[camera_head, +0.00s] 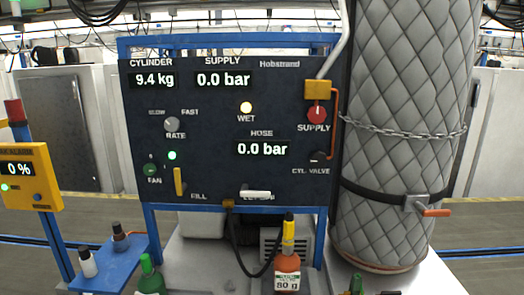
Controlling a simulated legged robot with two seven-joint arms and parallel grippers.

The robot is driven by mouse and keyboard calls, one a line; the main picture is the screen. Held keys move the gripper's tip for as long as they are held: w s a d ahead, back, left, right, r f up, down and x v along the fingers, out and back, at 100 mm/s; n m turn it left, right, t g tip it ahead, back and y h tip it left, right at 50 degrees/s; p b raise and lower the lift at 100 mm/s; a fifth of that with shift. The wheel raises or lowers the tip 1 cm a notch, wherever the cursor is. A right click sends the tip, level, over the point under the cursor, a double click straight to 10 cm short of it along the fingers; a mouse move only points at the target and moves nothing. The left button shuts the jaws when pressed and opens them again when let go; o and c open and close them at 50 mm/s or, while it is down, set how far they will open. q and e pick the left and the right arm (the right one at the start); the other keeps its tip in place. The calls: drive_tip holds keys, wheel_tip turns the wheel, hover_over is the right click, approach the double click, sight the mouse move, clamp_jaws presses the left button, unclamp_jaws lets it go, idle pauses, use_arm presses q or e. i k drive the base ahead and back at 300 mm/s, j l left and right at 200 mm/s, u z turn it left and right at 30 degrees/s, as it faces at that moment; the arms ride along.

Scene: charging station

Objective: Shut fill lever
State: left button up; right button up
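The fill lever (180,182) is a yellow bar on the lower left of the dark control panel (215,125), beside the word FILL. It stands upright. A white horizontal lever (256,194) sits to its right and partly covers its own label. Neither of my grippers is in view, so nothing of mine touches the lever.
A red supply knob (317,115) is at the panel's upper right. A chained, quilted cylinder (405,130) stands at the right. An orange bottle (287,272) stands below the panel. A blue shelf (108,268) with small bottles and a yellow meter (38,178) are at left.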

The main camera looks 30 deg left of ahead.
sight(181, 188)
drive_tip(key=u, duration=1.65)
